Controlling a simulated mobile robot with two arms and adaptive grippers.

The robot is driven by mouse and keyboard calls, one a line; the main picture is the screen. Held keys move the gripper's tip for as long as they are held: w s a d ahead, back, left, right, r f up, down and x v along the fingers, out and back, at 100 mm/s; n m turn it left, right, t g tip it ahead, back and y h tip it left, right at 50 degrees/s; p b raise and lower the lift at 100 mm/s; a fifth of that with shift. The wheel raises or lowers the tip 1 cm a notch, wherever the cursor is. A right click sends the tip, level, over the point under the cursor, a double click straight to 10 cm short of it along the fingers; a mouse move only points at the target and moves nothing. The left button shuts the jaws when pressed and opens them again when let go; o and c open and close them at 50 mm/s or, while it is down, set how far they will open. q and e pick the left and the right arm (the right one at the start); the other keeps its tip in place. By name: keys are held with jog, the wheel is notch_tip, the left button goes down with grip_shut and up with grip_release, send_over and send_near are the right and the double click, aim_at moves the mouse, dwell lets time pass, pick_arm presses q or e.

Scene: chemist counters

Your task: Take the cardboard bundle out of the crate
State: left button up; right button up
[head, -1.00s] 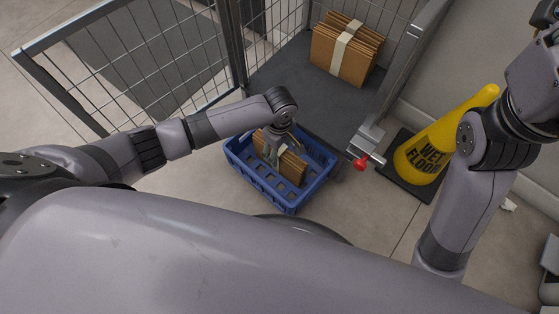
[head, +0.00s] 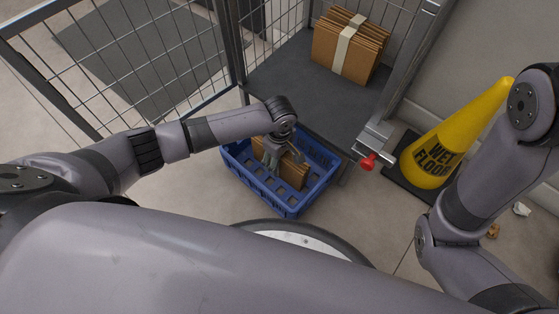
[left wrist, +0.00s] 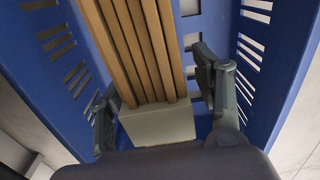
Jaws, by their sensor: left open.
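A blue crate (head: 238,171) stands on the floor in the middle of the head view. A brown cardboard bundle (head: 293,174) with a pale band stands inside it. My left gripper (head: 272,161) reaches down into the crate over the bundle. In the left wrist view the open fingers of the left gripper (left wrist: 160,95) are on either side of the bundle (left wrist: 137,50), near its pale band (left wrist: 158,124). A gap shows beside the right finger; contact on the left is unclear. The right arm is at the right edge, its gripper out of the picture.
A wire roll cage (head: 300,75) behind the crate holds another banded cardboard bundle (head: 352,45). A yellow wet floor cone (head: 440,150) stands to the right, near a red knob (head: 367,163) on the cage. Small litter (head: 521,209) lies at far right.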

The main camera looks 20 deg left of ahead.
pick_arm(q)
jog(key=shift+c, duration=0.4)
grip_shut()
dwell(0.4)
